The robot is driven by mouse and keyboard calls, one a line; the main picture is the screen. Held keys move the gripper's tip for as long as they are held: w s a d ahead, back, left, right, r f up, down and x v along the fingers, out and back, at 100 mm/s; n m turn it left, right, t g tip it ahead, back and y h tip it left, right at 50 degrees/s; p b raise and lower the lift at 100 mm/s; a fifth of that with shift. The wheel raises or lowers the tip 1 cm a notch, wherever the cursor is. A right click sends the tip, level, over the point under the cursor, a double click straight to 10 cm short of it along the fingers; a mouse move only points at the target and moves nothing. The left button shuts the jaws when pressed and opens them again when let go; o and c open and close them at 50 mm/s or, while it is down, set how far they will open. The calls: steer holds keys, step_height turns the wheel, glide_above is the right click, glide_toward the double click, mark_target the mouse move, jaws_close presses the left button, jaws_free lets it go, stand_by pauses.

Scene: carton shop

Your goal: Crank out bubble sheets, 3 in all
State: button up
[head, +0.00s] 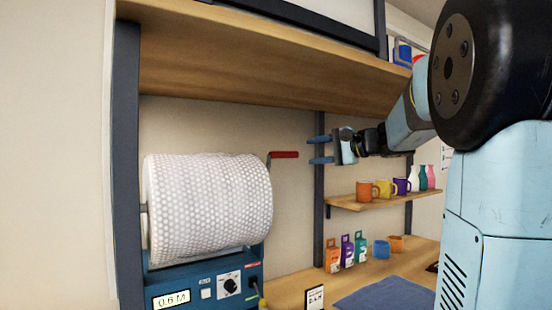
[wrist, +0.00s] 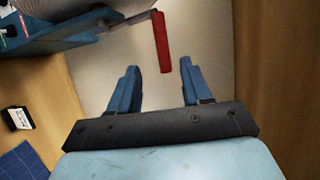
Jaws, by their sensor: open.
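A large roll of white bubble wrap (head: 208,205) sits on a blue dispenser machine (head: 200,282) at the left in the head view. Its display (head: 171,299) reads 0.6 M. A crank with a red handle (head: 285,154) sticks out at the roll's upper right. The red handle also shows upright at top centre in the wrist view (wrist: 161,42). My gripper (head: 312,150) is open and empty, with blue fingers, a little to the right of the handle and apart from it.
A wooden shelf (head: 270,60) runs above the roll. A small shelf (head: 385,200) at the right holds mugs (head: 383,188) and bottles. A dark post (head: 319,215) stands behind my gripper.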

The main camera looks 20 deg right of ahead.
mark_target(286, 157)
steer(key=x, duration=1.2)
steer(key=shift+w+a+f, duration=0.1)
steer(key=shift+w, duration=0.05)
steer(key=shift+f, duration=0.1)
jaws_close()
